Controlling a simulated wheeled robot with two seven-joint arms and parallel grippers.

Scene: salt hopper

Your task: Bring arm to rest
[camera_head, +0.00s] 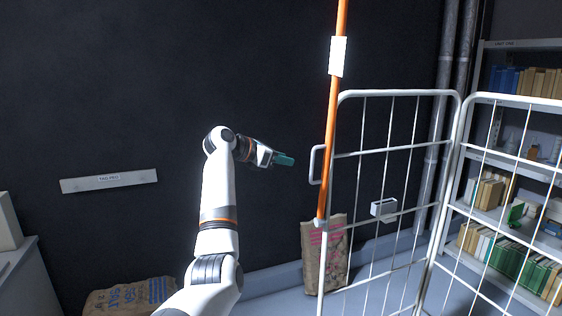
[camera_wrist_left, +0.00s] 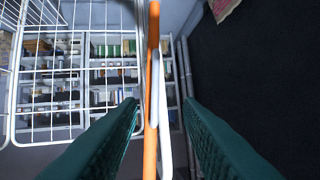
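My left arm comes up from the bottom of the head view, and its left gripper (camera_head: 285,160) with green fingers points right. In the left wrist view the fingers (camera_wrist_left: 162,108) stand apart with nothing held between them. Beyond the gap are an orange pole (camera_wrist_left: 153,60) and a white loop handle. In the head view the orange pole (camera_head: 333,130) stands upright along the cage gate's edge, with the white handle (camera_head: 313,165) beside it. A gap shows between fingertips and handle. My right gripper is out of view.
The white wire gate (camera_head: 400,149) stands right of the gripper. Behind it are shelves (camera_head: 520,46) with books. The dark wall left of the arm has free room in front.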

